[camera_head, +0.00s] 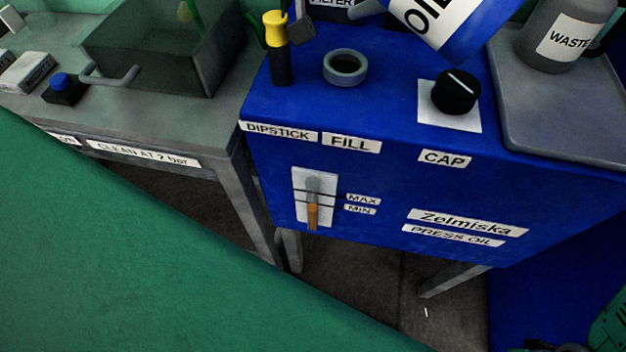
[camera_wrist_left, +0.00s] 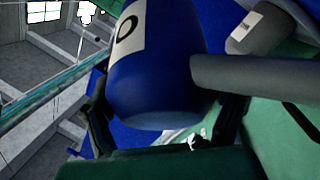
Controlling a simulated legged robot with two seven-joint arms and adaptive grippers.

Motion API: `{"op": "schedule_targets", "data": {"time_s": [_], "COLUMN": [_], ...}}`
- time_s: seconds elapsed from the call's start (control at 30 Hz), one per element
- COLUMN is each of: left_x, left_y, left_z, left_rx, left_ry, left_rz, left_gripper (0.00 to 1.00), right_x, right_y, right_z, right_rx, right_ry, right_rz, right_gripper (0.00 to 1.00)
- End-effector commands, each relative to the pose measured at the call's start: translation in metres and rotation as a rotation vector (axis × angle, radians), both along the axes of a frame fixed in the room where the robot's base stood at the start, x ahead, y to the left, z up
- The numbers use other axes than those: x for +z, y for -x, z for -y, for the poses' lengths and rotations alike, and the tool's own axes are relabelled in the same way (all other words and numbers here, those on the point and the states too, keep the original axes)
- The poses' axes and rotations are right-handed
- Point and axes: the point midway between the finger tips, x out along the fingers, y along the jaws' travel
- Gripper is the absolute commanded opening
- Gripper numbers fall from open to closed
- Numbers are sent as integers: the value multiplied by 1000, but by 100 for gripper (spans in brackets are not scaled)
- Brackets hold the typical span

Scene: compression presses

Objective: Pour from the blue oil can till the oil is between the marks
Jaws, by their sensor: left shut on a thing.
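The blue oil can (camera_head: 460,28) is at the top edge of the head view, tilted, its grey spout (camera_head: 369,7) pointing left above the fill opening (camera_head: 345,67). The spout's tip lies near the picture's edge and I see no oil stream. In the left wrist view the can (camera_wrist_left: 165,75) fills the middle; my left gripper (camera_wrist_left: 165,122) is shut on it, with dark fingers on both sides. The sight glass (camera_head: 315,187) on the blue press front shows orange oil (camera_head: 312,216) with its top about at the MIN line, below MAX.
The black cap (camera_head: 455,91) sits on a white plate right of the fill opening. The yellow-handled dipstick (camera_head: 277,48) stands left of it. A grey waste can (camera_head: 568,32) stands on a tray (camera_head: 555,115) at right. A dark bin (camera_head: 155,50) is on the left bench.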

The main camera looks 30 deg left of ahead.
Motion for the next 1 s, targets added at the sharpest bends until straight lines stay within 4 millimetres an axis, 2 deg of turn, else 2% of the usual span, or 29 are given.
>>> {"op": "schedule_targets", "data": {"time_s": [1.0], "left_x": [2], "left_y": [6], "left_z": [1], "left_rx": [0], "left_ry": [4], "left_rz": [2], "left_gripper": [28], "right_x": [-10], "right_y": [0], "right_z": [0], "right_rx": [0], "right_ry": [0], "right_rz": [0], "right_gripper": [16]}}
